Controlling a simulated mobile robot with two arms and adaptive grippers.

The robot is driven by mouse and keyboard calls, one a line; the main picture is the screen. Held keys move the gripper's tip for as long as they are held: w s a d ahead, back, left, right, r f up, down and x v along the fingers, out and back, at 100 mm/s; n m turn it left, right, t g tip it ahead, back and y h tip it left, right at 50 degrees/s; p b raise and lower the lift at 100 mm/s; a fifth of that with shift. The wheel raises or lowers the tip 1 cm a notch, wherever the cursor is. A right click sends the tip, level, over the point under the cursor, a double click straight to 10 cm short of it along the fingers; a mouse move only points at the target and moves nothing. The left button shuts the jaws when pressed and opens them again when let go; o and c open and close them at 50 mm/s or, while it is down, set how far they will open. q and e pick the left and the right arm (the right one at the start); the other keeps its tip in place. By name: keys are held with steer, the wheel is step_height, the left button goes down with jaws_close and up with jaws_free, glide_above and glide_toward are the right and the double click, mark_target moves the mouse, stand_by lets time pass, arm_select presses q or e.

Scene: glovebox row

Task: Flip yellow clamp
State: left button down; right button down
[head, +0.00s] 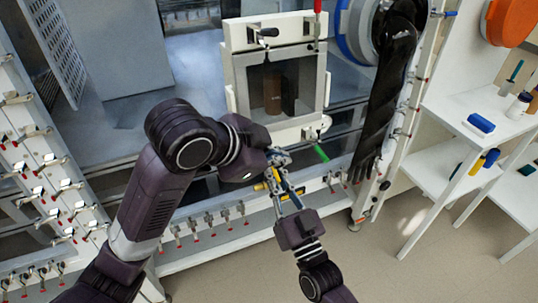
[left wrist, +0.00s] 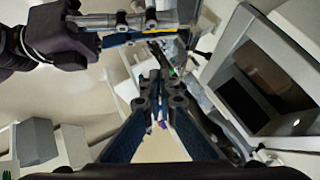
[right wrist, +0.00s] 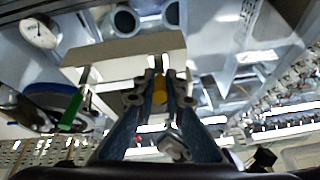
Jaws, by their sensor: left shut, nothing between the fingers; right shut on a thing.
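The yellow clamp (head: 261,186) shows as a small yellow piece in the head view, below the small door of the glovebox. In the right wrist view the yellow clamp (right wrist: 160,90) sits between the fingers of my right gripper (right wrist: 158,78), which is shut on it. My right gripper (head: 275,182) reaches up from below in the head view. My left gripper (head: 280,158) is just above it, its fingers partly overlapping the right one's. In the left wrist view my left gripper (left wrist: 158,82) is shut and empty. Most of the clamp is hidden by fingers.
A framed door with a dark window (head: 285,85) is just above the grippers. A green-handled clamp (head: 321,152) and a red-handled one (head: 317,6) are at its right side. A black glove (head: 388,95) hangs to the right. Several small clamps line the lower rail (head: 215,232).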

mark_target(275, 172)
arm_select(q)
steer(key=f, duration=0.1)
steer(key=w+f, duration=0.1)
steer(key=f, duration=0.1)
steer(key=w+f, duration=0.1)
steer(key=shift+w+d+f, duration=0.2)
steer(key=shift+f, duration=0.15)
steer(key=shift+a+f, duration=0.4)
steer(key=shift+f, duration=0.05)
steer(key=shift+w, duration=0.1)
steer(key=shift+a+f, duration=0.1)
steer(key=shift+a+f, duration=0.3)
steer(key=shift+f, duration=0.3)
steer(key=shift+w, duration=0.1)
arm_select(e)
steer(key=c, duration=2)
jaws_free()
steer(key=shift+d, duration=0.1)
arm_select(q)
steer(key=shift+a, duration=0.1)
arm_select(e)
steer(key=shift+r, duration=0.1)
